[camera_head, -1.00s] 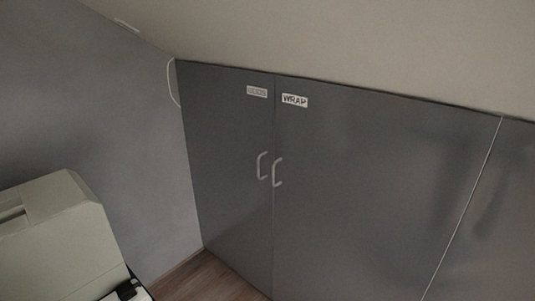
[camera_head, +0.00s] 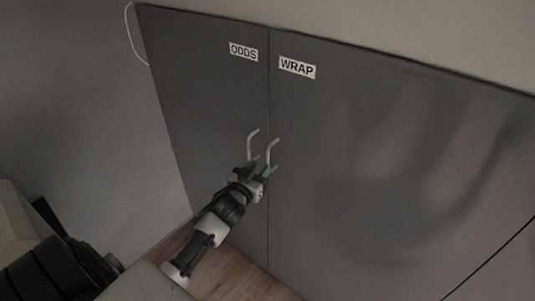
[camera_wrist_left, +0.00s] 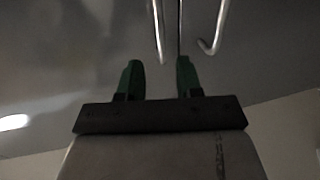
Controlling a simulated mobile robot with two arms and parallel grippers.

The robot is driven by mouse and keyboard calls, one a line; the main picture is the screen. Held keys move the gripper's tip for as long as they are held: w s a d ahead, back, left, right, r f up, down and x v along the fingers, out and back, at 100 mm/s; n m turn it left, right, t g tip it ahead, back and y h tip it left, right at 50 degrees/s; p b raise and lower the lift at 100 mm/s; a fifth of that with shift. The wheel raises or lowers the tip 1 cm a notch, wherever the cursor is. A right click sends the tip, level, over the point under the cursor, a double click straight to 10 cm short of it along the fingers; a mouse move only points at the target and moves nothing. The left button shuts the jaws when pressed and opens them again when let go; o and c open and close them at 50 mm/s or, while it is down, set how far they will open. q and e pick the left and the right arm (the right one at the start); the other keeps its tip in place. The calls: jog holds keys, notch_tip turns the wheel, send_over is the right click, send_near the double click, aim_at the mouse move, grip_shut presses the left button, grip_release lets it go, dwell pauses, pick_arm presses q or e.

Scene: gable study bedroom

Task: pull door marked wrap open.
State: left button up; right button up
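The door marked WRAP (camera_head: 380,150) is a flat dark grey panel and looks shut, flush with the door marked ODDS (camera_head: 215,110) on its left. The WRAP label (camera_head: 297,67) is near its top left corner. Its pale handle (camera_head: 273,150) is close to the seam, beside the ODDS handle (camera_head: 250,143). My left gripper (camera_head: 260,167) is open at the lower ends of the handles. In the left wrist view, the green-tipped fingers (camera_wrist_left: 158,78) stand apart with nothing between them. Two handles show just beyond; I cannot tell which is which. My right gripper is out of view.
A sloping beige ceiling (camera_head: 430,35) meets the door tops. A grey wall (camera_head: 80,120) stands at the left, with wooden floor (camera_head: 235,275) below. Another panel edge (camera_head: 490,260) shows at the lower right. A dark shadow lies across the WRAP door.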

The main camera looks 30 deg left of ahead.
aim_at(268, 157)
pick_arm(q)
jog(key=w, duration=0.4)
jog(key=w+a, duration=0.1)
jog(key=w, duration=0.1)
jog(key=shift+w+f, duration=0.1)
jog(key=shift+w, duration=0.05)
grip_shut()
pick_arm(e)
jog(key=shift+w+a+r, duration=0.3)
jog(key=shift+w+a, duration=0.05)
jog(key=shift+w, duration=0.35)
